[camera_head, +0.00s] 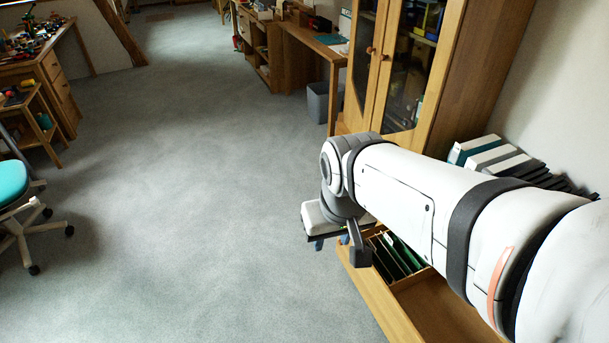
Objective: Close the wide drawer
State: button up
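A wide wooden drawer (378,293) stands pulled out at the lower right, open at the top. Green and dark hanging folders sit in its far compartment, and the nearer part looks empty. My white arm crosses above it from the right and hides much of the drawer and the front of its cabinet. My gripper (332,242) is by the drawer's far left corner, pointing down. Small blue parts show at its lower end, but the fingers are too small and covered to read. I cannot tell whether it touches the drawer.
Binders (486,155) stand along the right wall, behind my arm. A glass-door cabinet (395,70) and a grey bin (321,102) are beyond. A teal swivel chair (14,190) is at the left. The grey carpet (200,190) between is clear.

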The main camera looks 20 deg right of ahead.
aim_at(424, 307)
jog(key=z, duration=0.05)
jog(key=i, duration=0.9)
jog(key=u, duration=0.05)
